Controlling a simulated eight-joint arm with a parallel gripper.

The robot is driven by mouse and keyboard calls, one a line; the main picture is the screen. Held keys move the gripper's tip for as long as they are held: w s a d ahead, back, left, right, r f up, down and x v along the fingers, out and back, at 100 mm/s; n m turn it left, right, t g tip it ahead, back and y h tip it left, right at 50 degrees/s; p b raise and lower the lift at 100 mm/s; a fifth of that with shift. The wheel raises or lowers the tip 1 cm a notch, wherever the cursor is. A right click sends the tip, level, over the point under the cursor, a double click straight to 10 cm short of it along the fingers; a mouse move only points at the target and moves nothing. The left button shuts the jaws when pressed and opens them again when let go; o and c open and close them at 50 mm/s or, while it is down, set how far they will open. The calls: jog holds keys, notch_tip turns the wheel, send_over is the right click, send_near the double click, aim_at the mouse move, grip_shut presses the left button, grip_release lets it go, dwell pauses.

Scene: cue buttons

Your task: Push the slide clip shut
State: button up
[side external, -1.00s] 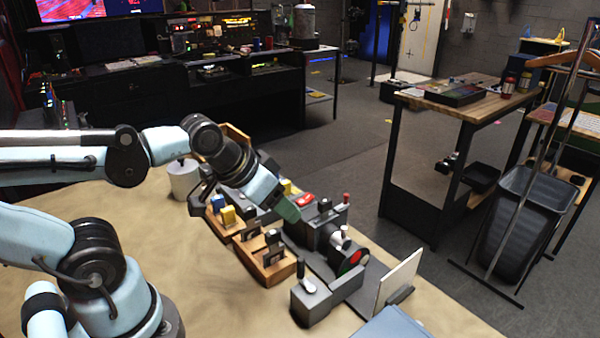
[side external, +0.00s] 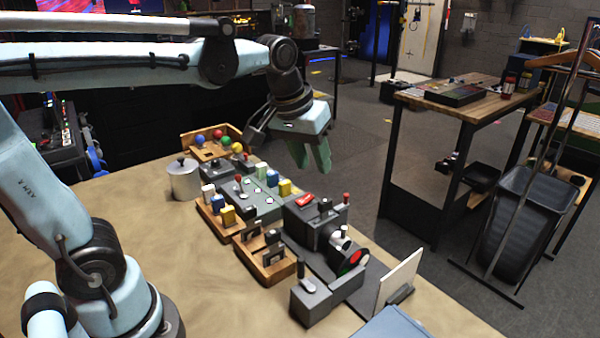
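A dark projector-like device (side external: 318,228) with a red piece on top and a lens at its front stands at the table's right side. I cannot make out which small part is the slide clip, or whether it is open or shut. My gripper (side external: 311,157), with green fingers pointing down, hangs in the air above and behind the device, apart from it. No object shows in the fingers, and their gap is too unclear to judge.
A wooden slide tray (side external: 264,262), a grey lever box (side external: 318,304) and a white upright panel (side external: 399,281) stand near the device. A button panel (side external: 252,195), a rack of coloured balls (side external: 212,150) and a metal pot (side external: 184,181) lie farther left. The table's near left is clear.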

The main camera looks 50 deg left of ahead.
aim_at(346, 194)
jog(key=shift+w+n+g, duration=2)
jog(key=shift+w+n, duration=0.6)
jog(key=shift+w, duration=2.35)
notch_tip(346, 194, down, 11)
grip_shut()
